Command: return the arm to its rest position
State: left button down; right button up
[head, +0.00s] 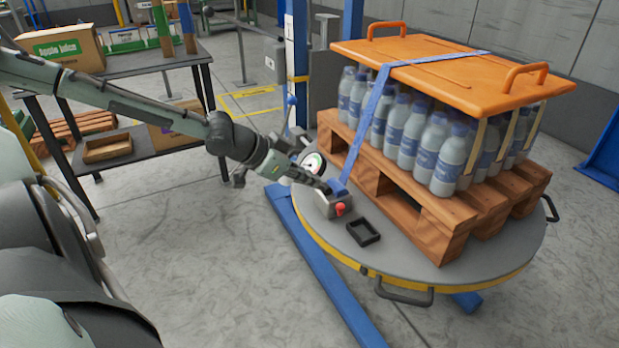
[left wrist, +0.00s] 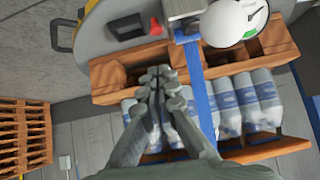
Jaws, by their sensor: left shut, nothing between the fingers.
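My left gripper (head: 324,187) is at the end of the left arm, which reaches in from the left to the near left side of the loaded turntable (head: 440,268). Its fingers are together and empty. In the left wrist view the closed fingertips (left wrist: 158,76) show in front of the wooden pallet and bottles. Close by in the head view are a metal ratchet (head: 332,203) with a red knob and a round dial gauge (head: 313,163). I cannot tell whether the fingers touch the ratchet. My right gripper is not in view.
A wooden pallet (head: 440,208) carries several bottles (head: 405,130) under an orange lid (head: 450,72), with a blue strap (head: 366,125) over it. A black frame (head: 363,232) lies on the turntable. A shelf table (head: 150,62) with boxes stands at left. Floor between is clear.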

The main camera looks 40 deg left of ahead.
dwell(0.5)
pick_arm(q)
jog(key=s+f+n+g+y, duration=0.15)
jog(key=s+f, duration=0.25)
jog(key=f, duration=1)
jog(key=s+f+y, duration=0.2)
jog(key=s+f, duration=0.2)
jog(key=f, duration=1)
jog(key=s+d+f+g, duration=0.2)
jog(key=s+d+f, duration=0.4)
jog(key=s+f, duration=0.2)
jog(key=s+d+f+n+g+y, duration=0.1)
jog(key=s+d+f+g, duration=0.2)
jog(key=s+d+f, duration=0.3)
jog(key=s+f, duration=0.1)
jog(key=s, duration=0.2)
jog(key=shift+f, duration=0.4)
